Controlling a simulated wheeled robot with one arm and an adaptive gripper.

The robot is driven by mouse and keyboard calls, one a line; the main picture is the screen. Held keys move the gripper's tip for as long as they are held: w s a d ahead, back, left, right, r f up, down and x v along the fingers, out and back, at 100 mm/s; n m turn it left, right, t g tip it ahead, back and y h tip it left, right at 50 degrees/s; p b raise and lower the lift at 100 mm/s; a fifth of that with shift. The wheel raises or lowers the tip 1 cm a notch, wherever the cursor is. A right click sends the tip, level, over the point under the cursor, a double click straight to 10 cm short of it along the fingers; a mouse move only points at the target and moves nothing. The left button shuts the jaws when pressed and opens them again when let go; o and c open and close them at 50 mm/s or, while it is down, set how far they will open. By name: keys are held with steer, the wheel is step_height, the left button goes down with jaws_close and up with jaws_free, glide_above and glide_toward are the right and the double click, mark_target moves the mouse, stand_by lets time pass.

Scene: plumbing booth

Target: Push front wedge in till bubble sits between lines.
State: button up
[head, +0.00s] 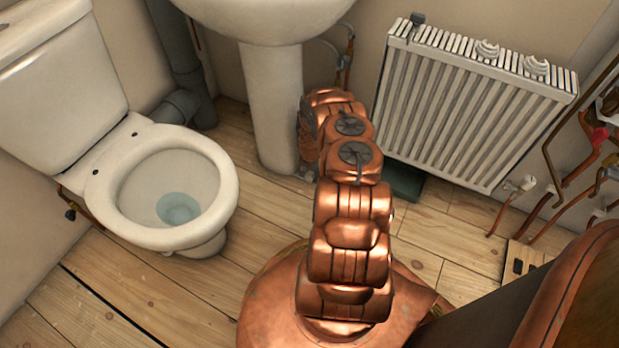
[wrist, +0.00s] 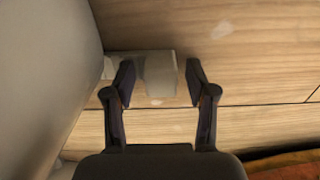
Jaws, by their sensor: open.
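My gripper (wrist: 160,76) is open in the wrist view, its two dark fingers apart above the wooden floor. A pale grey, flat-sided piece (wrist: 160,78), which looks like the front wedge, lies between and just beyond the fingertips. The fingers are on either side of it; I cannot tell whether they touch it. A large pale curved surface (wrist: 45,70) stands just left of it, probably the basin pedestal (head: 272,100). In the head view my copper arm reaches to the pedestal's foot and hides the gripper and wedge. No bubble or level lines can be made out.
A toilet (head: 205,165) stands at the left. The basin (head: 265,12) overhangs the pedestal. A white radiator (head: 470,110) hangs at the right, with a dark green item (head: 405,182) below it. Copper pipes (head: 575,180) run at the far right. Bare floorboards (head: 150,290) lie in front.

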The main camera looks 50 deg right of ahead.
steer(key=shift+f, duration=0.3)
jaws_close()
stand_by(0.3)
